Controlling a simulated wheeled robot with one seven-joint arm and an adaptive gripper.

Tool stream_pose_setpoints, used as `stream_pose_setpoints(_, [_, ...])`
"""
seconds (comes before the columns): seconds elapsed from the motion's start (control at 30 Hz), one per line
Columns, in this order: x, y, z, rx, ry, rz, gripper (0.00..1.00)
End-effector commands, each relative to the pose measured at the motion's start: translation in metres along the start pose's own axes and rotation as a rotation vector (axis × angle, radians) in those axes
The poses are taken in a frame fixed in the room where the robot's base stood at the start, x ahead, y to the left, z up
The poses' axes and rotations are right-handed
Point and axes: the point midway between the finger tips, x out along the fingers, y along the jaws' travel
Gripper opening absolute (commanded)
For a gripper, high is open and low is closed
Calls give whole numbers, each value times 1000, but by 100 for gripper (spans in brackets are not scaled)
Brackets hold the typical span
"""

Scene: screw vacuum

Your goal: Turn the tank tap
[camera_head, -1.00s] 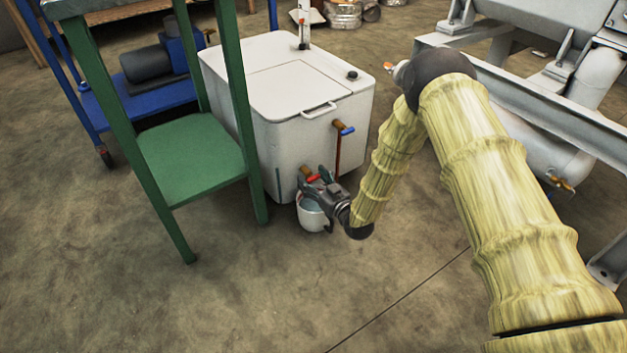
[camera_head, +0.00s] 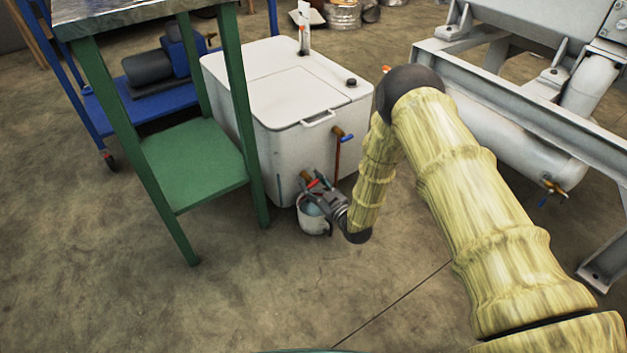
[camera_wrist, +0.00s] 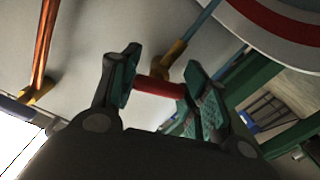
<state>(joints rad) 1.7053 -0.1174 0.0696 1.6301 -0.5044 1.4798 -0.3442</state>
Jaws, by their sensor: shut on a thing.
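The white tank (camera_head: 290,95) stands in the middle of the head view. Its low tap, with a brass body (camera_wrist: 172,62) and a red handle (camera_wrist: 158,88), is at the tank's lower front corner. My gripper (camera_head: 319,188) is at this tap. In the wrist view my gripper (camera_wrist: 160,82) has its teal-padded fingers on both ends of the red handle and is shut on it. In the head view my gripper partly hides the tap. A white bucket (camera_head: 312,226) stands on the floor below, partly covered by my gripper.
A second tap with a blue handle (camera_head: 347,138) and a copper pipe (camera_head: 337,160) sits higher on the tank. A green table (camera_head: 190,165) stands close at the left. Grey machinery (camera_head: 510,130) stands at the right. The front floor is clear.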

Motion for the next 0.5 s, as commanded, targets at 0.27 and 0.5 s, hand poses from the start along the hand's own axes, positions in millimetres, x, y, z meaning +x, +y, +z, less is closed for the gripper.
stream_pose_setpoints(0.27, [-1, 0, -1, -139, -1, -1, 22])
stream_pose_setpoints(0.5, [-1, 0, 0, -187, -1, -1, 22])
